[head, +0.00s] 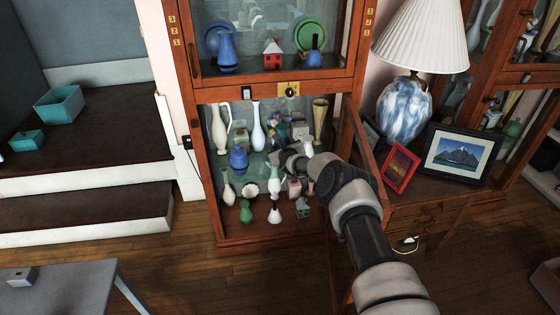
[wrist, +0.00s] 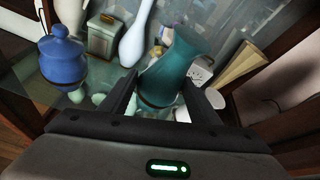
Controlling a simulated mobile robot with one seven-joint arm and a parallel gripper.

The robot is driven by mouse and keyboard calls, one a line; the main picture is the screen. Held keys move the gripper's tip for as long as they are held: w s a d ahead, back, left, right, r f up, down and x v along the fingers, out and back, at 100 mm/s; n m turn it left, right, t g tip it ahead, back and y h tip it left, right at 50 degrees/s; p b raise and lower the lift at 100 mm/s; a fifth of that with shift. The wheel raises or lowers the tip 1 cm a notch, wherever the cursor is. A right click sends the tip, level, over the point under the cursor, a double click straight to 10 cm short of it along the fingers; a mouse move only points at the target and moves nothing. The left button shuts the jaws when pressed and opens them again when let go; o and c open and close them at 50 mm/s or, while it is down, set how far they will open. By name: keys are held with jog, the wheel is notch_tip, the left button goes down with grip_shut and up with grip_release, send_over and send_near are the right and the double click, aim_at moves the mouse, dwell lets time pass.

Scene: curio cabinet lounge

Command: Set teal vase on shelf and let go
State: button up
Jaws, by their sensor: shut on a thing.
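The teal vase (wrist: 172,72) is between my gripper's two dark fingers (wrist: 160,98) in the wrist view, held low on its body. It leans slightly right in that view, and I cannot tell whether its base touches the glass shelf (wrist: 80,108). In the head view, my gripper (head: 284,150) reaches into the open lower part of the wooden cabinet, at the height of the upper row of pieces. The arm and surrounding items make the vase hard to pick out there.
A blue lidded jar (wrist: 62,58), a white vase (wrist: 137,35) and a gold flared vase (wrist: 243,65) stand close around. The open cabinet door (head: 352,150) is beside my arm. Small vases crowd the level below. A lamp (head: 405,105) and framed pictures (head: 458,155) stand at right.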

notch_tip(320, 180, down, 7)
jog(key=shift+r+b, duration=0.1)
jog(key=shift+b, duration=1.1)
jog(key=shift+f, duration=0.65)
jog(key=o, duration=1.3)
